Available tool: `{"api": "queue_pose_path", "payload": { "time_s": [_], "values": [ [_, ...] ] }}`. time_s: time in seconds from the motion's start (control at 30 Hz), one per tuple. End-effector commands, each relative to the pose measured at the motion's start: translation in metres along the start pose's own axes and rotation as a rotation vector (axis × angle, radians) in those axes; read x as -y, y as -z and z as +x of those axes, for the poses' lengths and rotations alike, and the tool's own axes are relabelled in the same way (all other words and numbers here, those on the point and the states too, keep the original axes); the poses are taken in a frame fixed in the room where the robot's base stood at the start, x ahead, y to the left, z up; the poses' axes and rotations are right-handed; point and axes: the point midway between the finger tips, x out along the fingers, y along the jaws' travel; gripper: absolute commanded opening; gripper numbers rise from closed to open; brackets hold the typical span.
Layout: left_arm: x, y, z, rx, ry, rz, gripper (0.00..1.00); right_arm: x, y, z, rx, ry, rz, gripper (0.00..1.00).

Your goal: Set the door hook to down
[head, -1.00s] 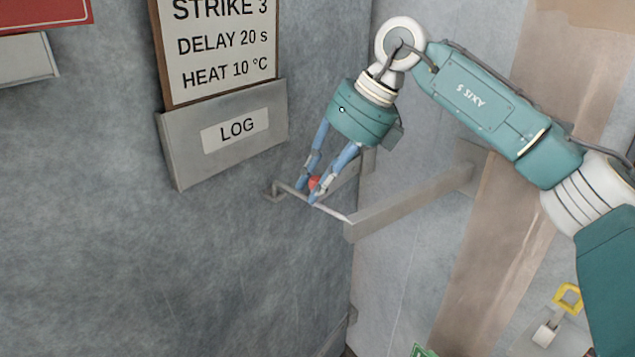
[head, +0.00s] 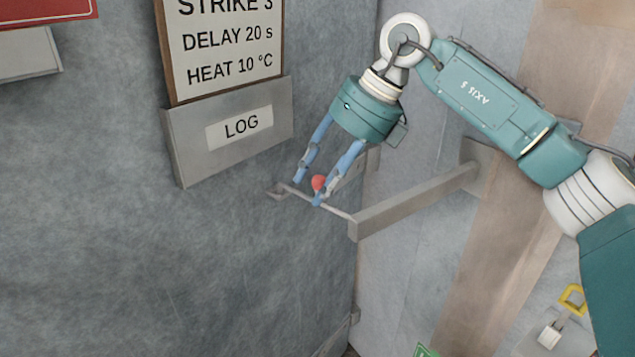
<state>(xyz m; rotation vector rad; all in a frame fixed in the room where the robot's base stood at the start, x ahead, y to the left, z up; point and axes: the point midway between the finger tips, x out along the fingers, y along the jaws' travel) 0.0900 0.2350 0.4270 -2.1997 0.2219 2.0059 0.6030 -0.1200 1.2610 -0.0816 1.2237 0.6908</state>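The door hook (head: 337,211) is a thin grey metal rod. A red knob (head: 319,183) shows at the rod, partly covered by a finger. My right gripper (head: 308,191) reaches down from above with its two blue fingers spread, one on each side of the knob. Its fingertips are close to the rod; I cannot tell whether they touch it. My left gripper is out of view.
A grey box marked LOG (head: 232,130) hangs on the wall just left of my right gripper, under a framed sign (head: 222,45). A yellow-handled thing (head: 572,300) is at the lower right. The wall below the hook is clear.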

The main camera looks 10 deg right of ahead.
Motion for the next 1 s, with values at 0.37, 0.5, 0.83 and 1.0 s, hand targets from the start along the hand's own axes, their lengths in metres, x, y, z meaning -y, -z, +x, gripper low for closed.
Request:
{"api": "queue_pose_path", "payload": {
  "time_s": [0.37, 0.5, 0.83, 1.0],
  "values": [
    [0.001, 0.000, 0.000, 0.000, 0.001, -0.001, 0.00, 0.000, -0.002, -0.076, 0.004, 0.000, 0.001, 0.39],
    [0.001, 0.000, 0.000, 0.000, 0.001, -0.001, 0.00, 0.000, -0.002, -0.098, 0.002, -0.001, 0.001, 0.39],
    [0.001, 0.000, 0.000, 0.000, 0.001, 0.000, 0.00, 0.000, -0.001, -0.111, -0.001, -0.001, -0.001, 0.39],
    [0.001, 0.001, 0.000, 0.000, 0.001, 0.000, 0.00, 0.000, -0.001, -0.111, -0.001, -0.001, -0.001, 0.39]
  ]
}}
